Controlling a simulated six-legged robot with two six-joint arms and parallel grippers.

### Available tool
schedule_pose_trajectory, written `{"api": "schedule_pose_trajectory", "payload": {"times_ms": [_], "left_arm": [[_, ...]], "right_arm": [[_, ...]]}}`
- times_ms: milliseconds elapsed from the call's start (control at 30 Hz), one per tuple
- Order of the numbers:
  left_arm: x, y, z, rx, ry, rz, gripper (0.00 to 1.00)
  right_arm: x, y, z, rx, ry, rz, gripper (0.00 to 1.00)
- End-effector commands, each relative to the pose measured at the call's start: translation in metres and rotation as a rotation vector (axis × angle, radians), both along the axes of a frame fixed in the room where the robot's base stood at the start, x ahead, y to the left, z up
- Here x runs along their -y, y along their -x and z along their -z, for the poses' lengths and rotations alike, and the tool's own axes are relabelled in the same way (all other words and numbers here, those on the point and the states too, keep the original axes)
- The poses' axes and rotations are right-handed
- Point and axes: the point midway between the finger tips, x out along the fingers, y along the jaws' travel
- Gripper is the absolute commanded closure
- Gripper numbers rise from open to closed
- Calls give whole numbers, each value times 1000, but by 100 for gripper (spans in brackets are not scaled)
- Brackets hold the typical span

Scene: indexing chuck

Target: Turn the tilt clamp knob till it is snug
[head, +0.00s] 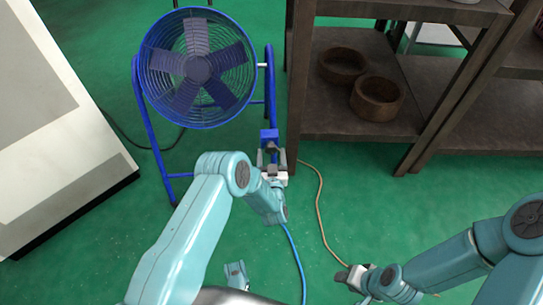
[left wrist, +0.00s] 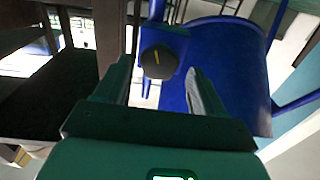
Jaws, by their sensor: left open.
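The tilt clamp knob (left wrist: 158,62) is dark and faceted with a yellow line on its face. It sits on a blue clamp block on the fan's stand; in the head view the block (head: 269,135) is on the right upright. My left gripper (head: 272,160) is open just in front of the knob. In the left wrist view its two fingers lie left and right of the knob, with gaps visible; I cannot tell whether the tips reach around it. The blue caged fan (head: 197,67) stands at the back. My right gripper (head: 352,277) is low at right, its opening unclear.
A dark wooden shelf (head: 360,120) with round wooden bowls (head: 377,98) stands right of the fan. A pale slanted panel (head: 60,130) is at left. A tan cable (head: 320,200) lies on the green floor, which is otherwise largely clear.

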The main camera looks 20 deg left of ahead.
Motion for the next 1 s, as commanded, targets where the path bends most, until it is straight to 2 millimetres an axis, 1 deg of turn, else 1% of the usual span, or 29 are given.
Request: {"api": "schedule_pose_trajectory", "payload": {"times_ms": [33,200,467,567,600,633,667,1000], "left_arm": [[-2,-6,2,2,0,-1,30],[-4,-16,0,0,1,1,30],[-4,-17,-1,0,0,1,30],[-4,-17,0,-1,0,1,60],[-4,-17,0,-1,0,1,73],[-4,-17,0,-1,1,1,82],[-4,-17,0,-1,1,1,84],[-4,-17,0,-18,-41,0,84]], "right_arm": [[0,-2,5,6,1,0,57],[1,-5,8,17,3,1,57],[1,-5,7,18,3,1,57],[1,-5,7,18,3,1,57],[1,-5,7,18,3,1,57],[1,-5,7,18,3,1,57],[1,-5,7,18,3,1,57],[1,-5,8,19,4,2,57]]}}
